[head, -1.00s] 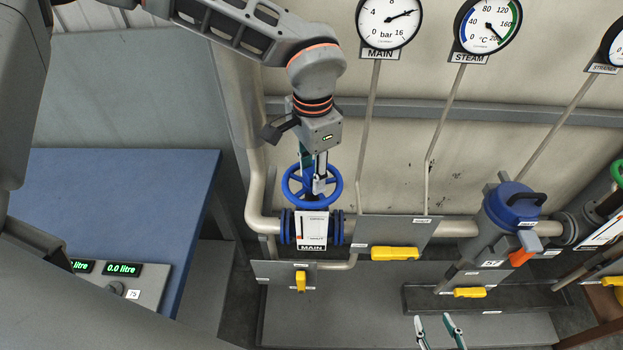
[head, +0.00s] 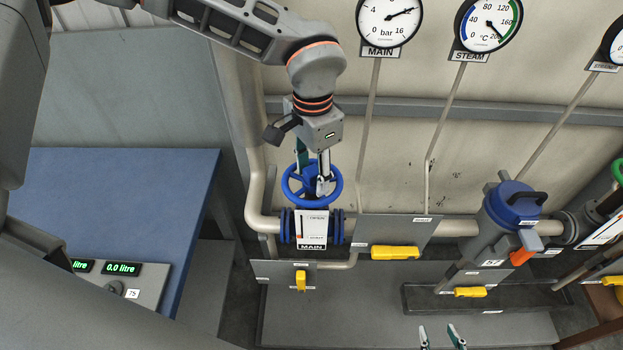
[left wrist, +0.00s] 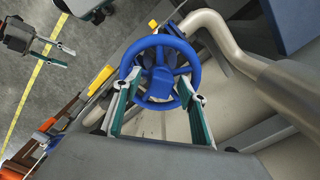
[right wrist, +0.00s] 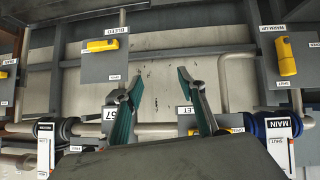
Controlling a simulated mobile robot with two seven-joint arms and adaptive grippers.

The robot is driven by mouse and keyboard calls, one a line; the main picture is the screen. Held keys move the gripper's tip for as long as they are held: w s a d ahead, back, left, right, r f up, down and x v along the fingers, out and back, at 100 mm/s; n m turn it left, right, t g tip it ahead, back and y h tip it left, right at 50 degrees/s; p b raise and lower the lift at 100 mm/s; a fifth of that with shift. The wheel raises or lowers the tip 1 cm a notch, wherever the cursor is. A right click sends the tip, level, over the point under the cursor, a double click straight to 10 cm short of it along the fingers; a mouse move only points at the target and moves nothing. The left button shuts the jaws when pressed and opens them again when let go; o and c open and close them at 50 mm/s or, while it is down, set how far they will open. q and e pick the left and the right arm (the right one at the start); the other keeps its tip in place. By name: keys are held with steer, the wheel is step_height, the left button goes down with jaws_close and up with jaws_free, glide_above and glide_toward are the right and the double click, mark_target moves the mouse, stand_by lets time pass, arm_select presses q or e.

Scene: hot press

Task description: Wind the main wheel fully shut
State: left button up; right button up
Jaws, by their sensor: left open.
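The blue main wheel (head: 289,192) sits on top of the main valve, above a white indicator plate (head: 311,226) labelled MAIN. My left gripper (head: 312,181) is over the wheel, pointing down, with its fingers spread. In the left wrist view the wheel (left wrist: 160,80) lies between and beyond the two fingers (left wrist: 157,96), one at each side of its rim. I cannot tell whether they touch it. My right gripper (head: 438,335) is at the bottom edge of the head view, away from the wheel. In the right wrist view its fingers (right wrist: 158,80) are apart and empty.
Gauges marked MAIN (head: 388,20) and STEAM (head: 487,25) hang above. Pipes run along the wall to a blue-capped strainer body (head: 513,205). Yellow handles (head: 395,253) stick out right of the valve. A blue-topped bench (head: 120,215) stands at left.

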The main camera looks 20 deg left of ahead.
arm_select(q)
steer(key=n+b, duration=0.1)
steer(key=n, duration=0.2)
steer(key=shift+f+n, duration=0.1)
steer(key=shift+n, duration=0.2)
steer(key=n+b, duration=0.1)
steer(key=n, duration=0.2)
steer(key=shift+b, duration=0.4)
steer(key=n+b, duration=0.1)
steer(key=n, duration=0.2)
steer(key=shift+n, duration=0.3)
steer(key=n+b, duration=0.1)
steer(key=n, duration=0.2)
steer(key=n+b, duration=0.1)
steer(key=n, duration=0.3)
arm_select(e)
steer(key=shift+y, duration=0.4)
steer(key=f, duration=0.1)
steer(key=a+f, duration=0.1)
steer(key=w+a+f, duration=0.1)
steer(key=shift+f, duration=0.4)
steer(key=shift+r, duration=0.1)
